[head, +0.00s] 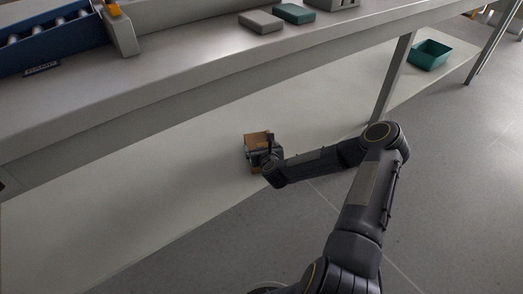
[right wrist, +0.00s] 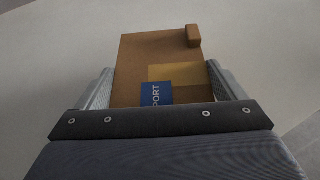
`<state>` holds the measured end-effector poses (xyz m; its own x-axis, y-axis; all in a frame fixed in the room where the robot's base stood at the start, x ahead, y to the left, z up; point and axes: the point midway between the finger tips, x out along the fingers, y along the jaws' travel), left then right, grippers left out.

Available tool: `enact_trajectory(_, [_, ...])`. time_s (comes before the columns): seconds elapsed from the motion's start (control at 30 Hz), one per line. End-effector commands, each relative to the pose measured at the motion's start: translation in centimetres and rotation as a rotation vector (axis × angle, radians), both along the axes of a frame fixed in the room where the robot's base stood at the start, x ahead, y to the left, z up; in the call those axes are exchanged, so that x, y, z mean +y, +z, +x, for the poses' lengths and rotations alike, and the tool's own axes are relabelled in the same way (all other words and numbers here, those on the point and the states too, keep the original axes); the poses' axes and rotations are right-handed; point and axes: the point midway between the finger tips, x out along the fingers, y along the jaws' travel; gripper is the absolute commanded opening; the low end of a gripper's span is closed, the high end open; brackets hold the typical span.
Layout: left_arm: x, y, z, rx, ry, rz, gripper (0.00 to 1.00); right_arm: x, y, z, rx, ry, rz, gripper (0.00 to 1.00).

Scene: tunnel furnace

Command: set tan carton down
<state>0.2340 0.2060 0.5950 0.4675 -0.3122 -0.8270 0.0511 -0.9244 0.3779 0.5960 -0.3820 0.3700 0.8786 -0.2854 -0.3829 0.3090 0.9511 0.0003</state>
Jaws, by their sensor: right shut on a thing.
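The tan carton (head: 257,138) is on or just above the pale lower shelf under the bench, near the shelf's front edge; I cannot tell whether it touches. My right gripper (head: 262,157) is shut on it, coming from the front right, and hides part of the carton. In the right wrist view the carton (right wrist: 150,55) fills the space between the two fingers of the gripper (right wrist: 158,88). It has a blue label with white letters, a yellowish patch and a small tan block at its upper right corner. My left gripper is not in view.
The pale lower shelf (head: 130,195) is bare around the carton. A bench leg (head: 394,78) and a green bin (head: 429,55) stand to the right.

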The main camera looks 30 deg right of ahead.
Motion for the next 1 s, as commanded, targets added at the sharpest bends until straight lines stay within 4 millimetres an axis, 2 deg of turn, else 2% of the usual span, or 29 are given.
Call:
enact_trajectory(0.27, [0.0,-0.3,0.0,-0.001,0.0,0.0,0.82,0.0,-0.2,0.0,-0.001,0.0,0.0,0.64])
enact_trajectory(0.3, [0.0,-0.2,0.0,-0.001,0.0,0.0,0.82,0.0,-0.1,0.0,0.0,0.0,0.0,0.93])
enact_trajectory(0.37, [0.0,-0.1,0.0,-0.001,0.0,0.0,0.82,0.0,-0.1,0.0,0.0,0.0,0.0,1.0])
enact_trajectory(0.67, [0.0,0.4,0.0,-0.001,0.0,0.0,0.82,0.0,0.5,0.0,-0.001,0.0,0.0,1.0])
enact_trajectory(0.77, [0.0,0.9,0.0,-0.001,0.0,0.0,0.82,0.3,0.8,-1.1,0.002,0.001,0.001,1.0])
enact_trajectory(1.0, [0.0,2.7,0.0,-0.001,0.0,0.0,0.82,1.8,3.0,-5.6,0.002,0.001,0.002,1.0])
